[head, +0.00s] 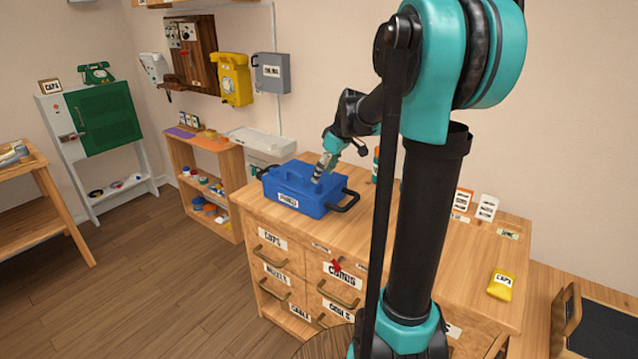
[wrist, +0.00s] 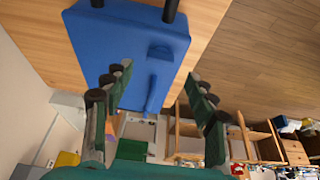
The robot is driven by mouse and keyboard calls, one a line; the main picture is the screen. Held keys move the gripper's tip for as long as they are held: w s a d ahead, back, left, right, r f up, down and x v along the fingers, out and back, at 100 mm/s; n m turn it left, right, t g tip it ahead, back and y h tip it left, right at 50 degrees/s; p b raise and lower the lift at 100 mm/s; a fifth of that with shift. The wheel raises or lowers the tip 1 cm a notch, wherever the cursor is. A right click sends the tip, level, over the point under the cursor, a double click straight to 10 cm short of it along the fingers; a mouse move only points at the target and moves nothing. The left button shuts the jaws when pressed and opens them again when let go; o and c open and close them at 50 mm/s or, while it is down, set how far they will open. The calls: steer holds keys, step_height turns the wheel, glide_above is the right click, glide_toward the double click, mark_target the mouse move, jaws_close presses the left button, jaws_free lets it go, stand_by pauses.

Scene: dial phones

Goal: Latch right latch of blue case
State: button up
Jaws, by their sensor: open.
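The blue case (head: 292,186) stands on the wooden drawer cabinet, with a white label on its front and a black handle (head: 347,201) at its right end. In the wrist view the case (wrist: 125,45) fills the upper middle, with a small raised blue block (wrist: 160,53) and a long blue ridge (wrist: 152,88) on its surface. I cannot tell which part is the right latch, or its state. My gripper (head: 320,175) is over the case's top. In the wrist view my gripper (wrist: 160,75) has its fingers spread wide, with nothing held between them.
A low shelf (head: 205,165) stands beyond the case to the left.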

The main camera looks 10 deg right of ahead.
mark_target(318, 185)
steer(key=shift+x, duration=2.55)
steer(key=shift+c, duration=0.6)
steer(key=c, duration=1)
steer(key=shift+c, duration=0.2)
